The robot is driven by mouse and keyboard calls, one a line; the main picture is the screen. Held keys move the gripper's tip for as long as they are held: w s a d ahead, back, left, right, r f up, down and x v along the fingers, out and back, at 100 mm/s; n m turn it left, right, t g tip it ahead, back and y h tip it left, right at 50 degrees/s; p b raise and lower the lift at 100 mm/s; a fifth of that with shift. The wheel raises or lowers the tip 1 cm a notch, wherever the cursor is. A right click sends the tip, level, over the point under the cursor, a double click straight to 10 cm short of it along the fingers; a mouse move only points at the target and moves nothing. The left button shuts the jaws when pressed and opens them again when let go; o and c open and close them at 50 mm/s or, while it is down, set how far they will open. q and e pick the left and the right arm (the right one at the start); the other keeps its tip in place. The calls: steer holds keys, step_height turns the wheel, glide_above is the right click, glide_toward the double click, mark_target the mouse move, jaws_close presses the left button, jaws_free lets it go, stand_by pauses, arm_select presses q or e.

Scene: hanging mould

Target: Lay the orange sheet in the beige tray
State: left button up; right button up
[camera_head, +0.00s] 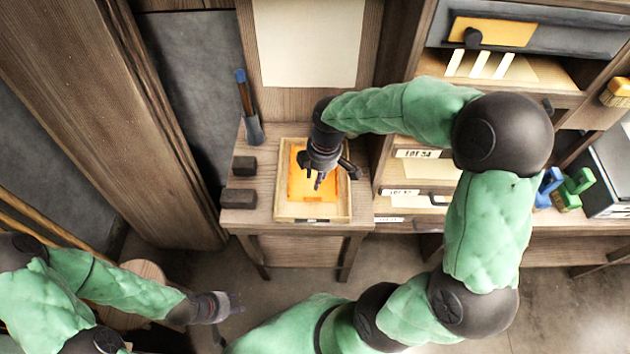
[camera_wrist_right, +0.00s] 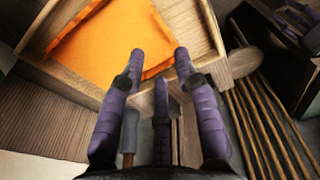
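The beige tray (camera_head: 283,212) stands on a small wooden table below the pale hanging board. The orange sheet (camera_head: 298,188) lies inside the tray, with part of it hidden by my right gripper (camera_head: 318,182). In the right wrist view the sheet (camera_wrist_right: 110,40) spreads within the tray's wooden rim (camera_wrist_right: 80,82). Whether a fingertip touches the sheet is unclear. My left gripper (camera_head: 225,305) is low at the left, away from the tray, and its fingers are too small to judge.
Two dark blocks (camera_head: 240,182) and a blue-tipped tool in a holder (camera_head: 250,120) are left of the tray. Drawers and shelves (camera_head: 420,170) stand close on the right. A wooden post (camera_head: 130,110) rises at the left. Open floor (camera_head: 320,275) lies in front of the table.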

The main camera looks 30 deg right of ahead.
steer(key=shift+s+d+r, duration=0.1)
steer(key=shift+r, duration=1.05)
